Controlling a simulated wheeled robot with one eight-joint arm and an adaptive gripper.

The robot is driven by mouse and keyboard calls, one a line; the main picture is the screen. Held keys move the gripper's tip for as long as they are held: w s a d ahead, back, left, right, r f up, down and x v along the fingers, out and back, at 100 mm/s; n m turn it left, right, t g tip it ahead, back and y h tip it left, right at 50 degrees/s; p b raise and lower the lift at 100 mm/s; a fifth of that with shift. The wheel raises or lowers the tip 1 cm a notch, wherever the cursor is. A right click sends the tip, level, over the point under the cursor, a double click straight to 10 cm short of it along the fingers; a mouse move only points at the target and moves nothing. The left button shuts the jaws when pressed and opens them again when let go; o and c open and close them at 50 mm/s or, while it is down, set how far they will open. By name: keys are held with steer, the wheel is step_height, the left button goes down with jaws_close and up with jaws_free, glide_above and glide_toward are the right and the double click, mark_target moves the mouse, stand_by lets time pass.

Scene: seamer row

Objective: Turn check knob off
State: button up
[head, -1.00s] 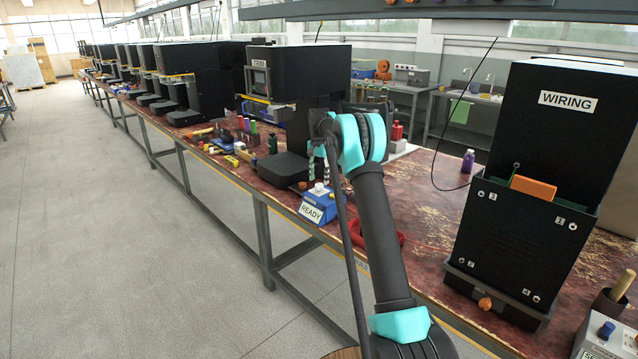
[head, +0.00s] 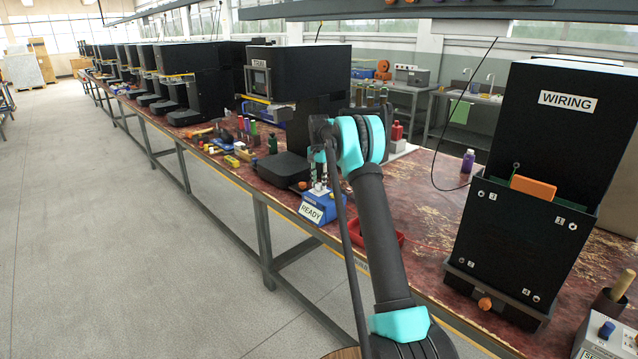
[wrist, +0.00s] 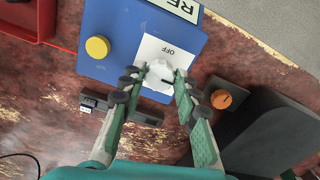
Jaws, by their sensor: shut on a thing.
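The check knob (wrist: 160,73) is a white knob on a white plate marked OFF, on top of a blue box (wrist: 108,28). The blue box (head: 318,208) with its READY label also shows in the head view, at the table's front edge. My gripper (wrist: 157,85) has its green fingers around the white knob, with dark fingertip pads at its sides. In the head view my gripper (head: 318,180) points down onto the box, and the knob is mostly hidden there.
A yellow button (wrist: 97,47) is on the same box. An orange knob (wrist: 221,99) on a dark base and a black block sit to the right in the wrist view. A red tray (wrist: 22,20) is at upper left. A black WIRING cabinet (head: 530,150) stands right.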

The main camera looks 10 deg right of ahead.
steer(key=shift+n, duration=0.4)
steer(key=n, duration=0.3)
steer(key=shift+n, duration=0.4)
steer(key=n, duration=0.4)
steer(key=shift+n, duration=0.3)
steer(key=n, duration=0.8)
steer(key=shift+d+n, duration=0.1)
steer(key=shift+n, duration=0.2)
steer(key=o, duration=1.1)
steer(key=shift+o, duration=0.2)
